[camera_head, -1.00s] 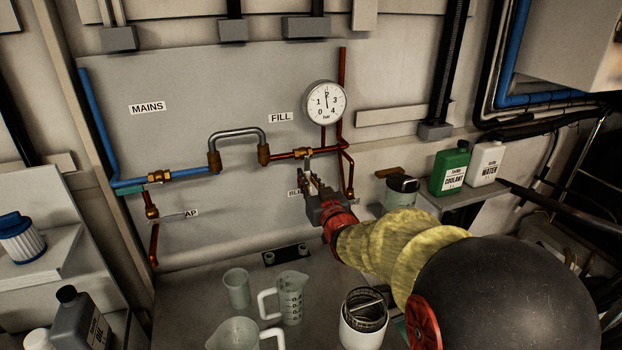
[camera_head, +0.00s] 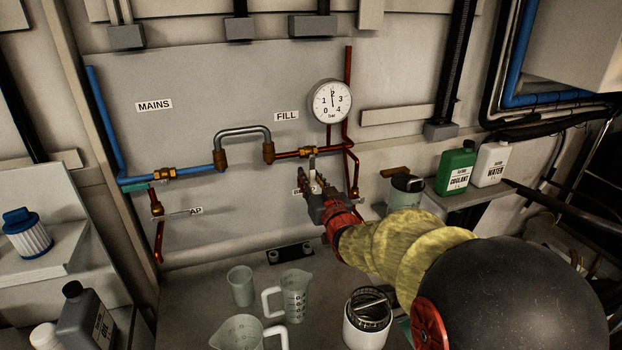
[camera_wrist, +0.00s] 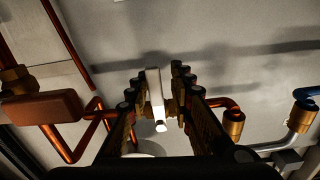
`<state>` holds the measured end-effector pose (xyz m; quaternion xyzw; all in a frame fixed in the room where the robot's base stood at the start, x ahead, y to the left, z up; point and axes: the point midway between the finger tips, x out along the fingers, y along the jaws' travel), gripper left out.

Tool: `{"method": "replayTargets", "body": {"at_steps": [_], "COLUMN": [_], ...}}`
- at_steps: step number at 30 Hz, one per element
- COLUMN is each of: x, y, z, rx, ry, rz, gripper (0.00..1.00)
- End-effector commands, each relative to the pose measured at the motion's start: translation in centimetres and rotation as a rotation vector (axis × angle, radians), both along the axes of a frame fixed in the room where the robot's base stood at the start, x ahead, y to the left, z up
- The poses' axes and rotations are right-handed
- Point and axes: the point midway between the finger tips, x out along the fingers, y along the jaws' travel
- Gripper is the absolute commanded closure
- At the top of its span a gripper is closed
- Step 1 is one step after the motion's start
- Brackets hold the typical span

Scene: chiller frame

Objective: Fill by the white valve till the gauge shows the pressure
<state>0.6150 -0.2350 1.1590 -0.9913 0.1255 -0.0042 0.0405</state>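The pressure gauge (camera_head: 331,101) is on the wall panel, marked 0 to 4 bar, its needle pointing almost straight up, at about 2. The white valve lever (camera_head: 313,164) hangs from the copper fill pipe (camera_head: 290,155), right of the FILL label (camera_head: 286,116). My gripper (camera_head: 315,185) is at the lever, below the pipe. In the wrist view the white lever (camera_wrist: 155,97) stands between the two spread fingers of my gripper (camera_wrist: 157,88), with gaps showing beside it. Whether a finger touches it I cannot tell. My gripper partly hides the lower label.
A silver bridging hose (camera_head: 243,134) joins the blue mains pipe (camera_head: 105,125) to the fill pipe. Measuring jugs (camera_head: 295,298) and a white canister (camera_head: 367,330) stand on the bench below. Green coolant (camera_head: 455,168) and white water (camera_head: 491,163) bottles stand at right.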

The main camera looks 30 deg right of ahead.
Motion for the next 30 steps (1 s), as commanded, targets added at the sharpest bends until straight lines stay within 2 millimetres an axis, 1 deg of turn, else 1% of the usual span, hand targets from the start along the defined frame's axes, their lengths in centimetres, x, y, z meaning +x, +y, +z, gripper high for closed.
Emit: {"method": "replayTargets", "body": {"at_steps": [7, 11, 14, 24, 30], "x": [-0.1, -0.8, -2.0, -8.2, -10.7], "y": [0.0, 0.1, 0.5, 2.0, 2.7], "z": [0.0, 0.1, 0.2, 0.1, 0.0], "rx": [-0.001, -0.001, -0.002, -0.002, 0.0], "ry": [0.0, -0.002, -0.001, -0.001, -0.001], "rz": [0.0, -0.001, -0.001, -0.002, -0.002], "gripper": [0.8, 0.8, 0.8, 0.8, 0.8]}}
